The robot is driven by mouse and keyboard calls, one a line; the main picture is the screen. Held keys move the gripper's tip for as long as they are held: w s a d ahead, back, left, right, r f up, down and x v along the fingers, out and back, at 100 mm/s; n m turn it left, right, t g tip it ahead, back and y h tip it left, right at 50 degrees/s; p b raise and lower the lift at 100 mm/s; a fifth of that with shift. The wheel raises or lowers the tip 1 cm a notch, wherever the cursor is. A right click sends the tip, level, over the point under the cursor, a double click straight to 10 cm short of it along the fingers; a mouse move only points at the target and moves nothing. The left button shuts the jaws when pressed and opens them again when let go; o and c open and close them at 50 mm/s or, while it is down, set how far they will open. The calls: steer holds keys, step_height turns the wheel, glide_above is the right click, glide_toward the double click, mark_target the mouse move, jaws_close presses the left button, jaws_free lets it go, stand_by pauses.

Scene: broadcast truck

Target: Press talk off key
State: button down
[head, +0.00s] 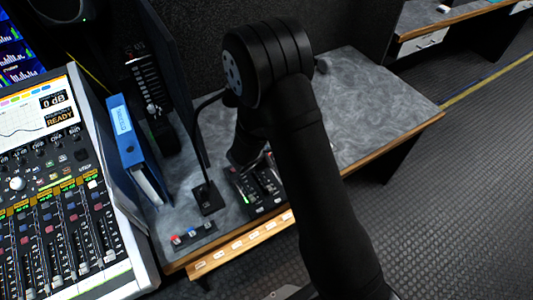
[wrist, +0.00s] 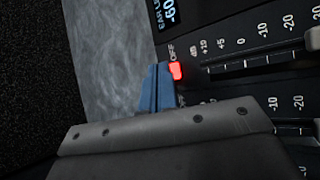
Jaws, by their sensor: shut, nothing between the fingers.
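The talk off key (wrist: 176,70) glows red in the wrist view, beside the printed word OFF on a black fader panel (wrist: 225,30). My gripper (wrist: 157,68) has its blue fingers pressed together, with nothing between them. The fingertips are right at the left side of the red key. I cannot tell whether they touch it. In the head view the black panel (head: 256,192) sits on the grey desk beneath my arm. My fingertips and the red key cannot be made out there.
A gooseneck microphone base (head: 207,197) stands just left of the panel. A small box with coloured buttons (head: 193,236) lies at the front edge. A blue binder (head: 132,147) and a large mixing console (head: 65,200) are further left. The grey desk (head: 385,105) is clear at right.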

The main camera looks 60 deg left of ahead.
steer(key=shift+r, duration=0.35)
steer(key=shift+r, duration=2.5)
steer(key=shift+f, duration=0.1)
steer(key=shift+r, duration=2)
